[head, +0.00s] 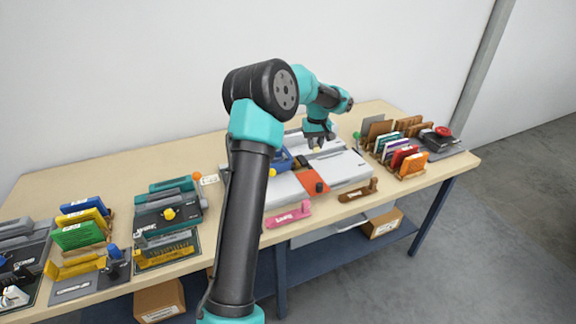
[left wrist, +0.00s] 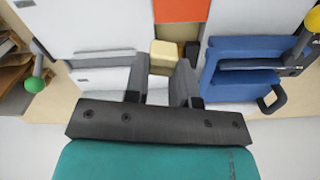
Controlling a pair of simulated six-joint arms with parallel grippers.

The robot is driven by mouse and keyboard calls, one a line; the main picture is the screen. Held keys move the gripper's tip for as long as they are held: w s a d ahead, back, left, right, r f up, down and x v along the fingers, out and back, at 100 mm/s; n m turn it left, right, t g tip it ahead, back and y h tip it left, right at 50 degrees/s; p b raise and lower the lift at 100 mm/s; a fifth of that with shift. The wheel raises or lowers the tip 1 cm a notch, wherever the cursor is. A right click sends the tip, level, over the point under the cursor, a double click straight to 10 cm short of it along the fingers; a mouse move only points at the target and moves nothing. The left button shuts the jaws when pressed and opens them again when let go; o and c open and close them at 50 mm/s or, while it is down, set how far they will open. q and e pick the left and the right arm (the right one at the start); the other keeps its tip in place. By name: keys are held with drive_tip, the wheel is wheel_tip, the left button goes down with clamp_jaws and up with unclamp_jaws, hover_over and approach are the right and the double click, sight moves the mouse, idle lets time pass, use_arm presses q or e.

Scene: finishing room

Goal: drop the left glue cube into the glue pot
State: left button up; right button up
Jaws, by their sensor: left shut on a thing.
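My left gripper (head: 318,142) is over the white machine in the middle of the table, and its fingers (left wrist: 162,72) are shut on a pale yellow glue cube (left wrist: 163,50). A little of the cube (head: 317,149) shows below the fingers in the head view. In the left wrist view a brown patch (left wrist: 177,32) lies just beyond the cube, beside an orange panel (left wrist: 182,9). The orange panel (head: 315,181) also shows in the head view. I cannot pick out the glue pot for certain. My right gripper is not in view.
A blue part (left wrist: 240,68) with a handle stands close to the right of the fingers in the left wrist view. A pink tool (head: 288,215) and a brown one (head: 358,191) lie at the front edge. Racks of coloured boards (head: 400,158) stand at the right.

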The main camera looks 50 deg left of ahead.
use_arm(q)
drive_tip(key=s+a+r+n, duration=0.1)
drive_tip(key=s+a+n, duration=0.1)
drive_tip(key=a, duration=0.5)
drive_tip(key=shift+s+r+n, duration=0.35)
drive_tip(key=shift+s+n, duration=0.05)
drive_tip(key=shift+s, duration=0.1)
drive_tip(key=shift+f, duration=0.15)
drive_tip(key=shift+d+f, duration=0.1)
drive_tip(key=shift+f, duration=2.8)
drive_tip(key=o, duration=1)
wheel_tip(320, 180, up, 18)
drive_tip(key=shift+f, duration=0.25)
